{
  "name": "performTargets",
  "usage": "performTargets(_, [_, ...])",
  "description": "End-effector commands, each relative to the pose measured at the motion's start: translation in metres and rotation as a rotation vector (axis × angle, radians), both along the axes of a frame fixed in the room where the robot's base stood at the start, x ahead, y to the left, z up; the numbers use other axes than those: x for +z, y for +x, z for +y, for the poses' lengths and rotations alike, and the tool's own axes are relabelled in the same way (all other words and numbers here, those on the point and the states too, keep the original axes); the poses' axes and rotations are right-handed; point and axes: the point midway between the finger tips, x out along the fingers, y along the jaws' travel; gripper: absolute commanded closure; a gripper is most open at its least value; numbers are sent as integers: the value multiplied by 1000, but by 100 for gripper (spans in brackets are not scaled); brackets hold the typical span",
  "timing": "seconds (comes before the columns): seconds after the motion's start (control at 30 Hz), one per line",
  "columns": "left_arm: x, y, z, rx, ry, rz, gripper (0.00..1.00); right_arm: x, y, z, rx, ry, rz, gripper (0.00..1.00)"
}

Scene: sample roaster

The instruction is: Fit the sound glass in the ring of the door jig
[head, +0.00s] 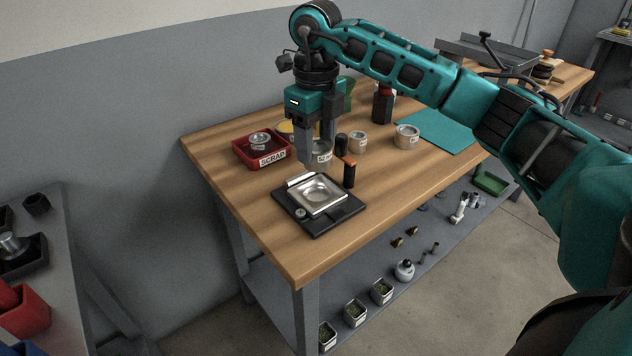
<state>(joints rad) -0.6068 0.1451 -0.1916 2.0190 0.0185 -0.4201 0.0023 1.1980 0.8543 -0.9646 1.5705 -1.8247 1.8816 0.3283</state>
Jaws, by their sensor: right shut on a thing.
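The door jig (335,219) is a black plate near the table's front left edge. It carries a silver square frame (305,207) with a round ring (318,188) in its middle. My right gripper (314,160) points down just behind the jig, above the table. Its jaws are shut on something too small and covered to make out. I cannot tell whether it is the sound glass. A silver tin (323,157) with a partly hidden label shows right at the fingers, and I cannot tell whether they touch it. My left gripper is out of view.
A red tray (243,153) marked SCRAP, with a silvery round thing in it, stands left of the gripper. An orange-topped black post (349,174) stands behind the jig. Tins (406,137), a dark bottle (383,104) and a teal mat (437,130) lie further back. The table's front right is clear.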

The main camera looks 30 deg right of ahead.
Motion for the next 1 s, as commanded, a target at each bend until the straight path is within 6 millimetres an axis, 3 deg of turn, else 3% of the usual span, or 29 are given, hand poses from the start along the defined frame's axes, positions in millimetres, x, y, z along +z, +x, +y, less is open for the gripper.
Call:
performTargets(0.1, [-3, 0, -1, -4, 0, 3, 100, -25, 0, 0, 0, 1, 1, 79])
performTargets(0.37, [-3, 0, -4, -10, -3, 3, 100, -45, 0, 0, 1, 1, 0, 79])
performTargets(0.6, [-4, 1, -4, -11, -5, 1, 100, -79, 0, 0, 2, 1, 1, 79])
performTargets(1.0, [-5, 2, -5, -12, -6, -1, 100, -85, 0, 0, 2, 2, -2, 79])
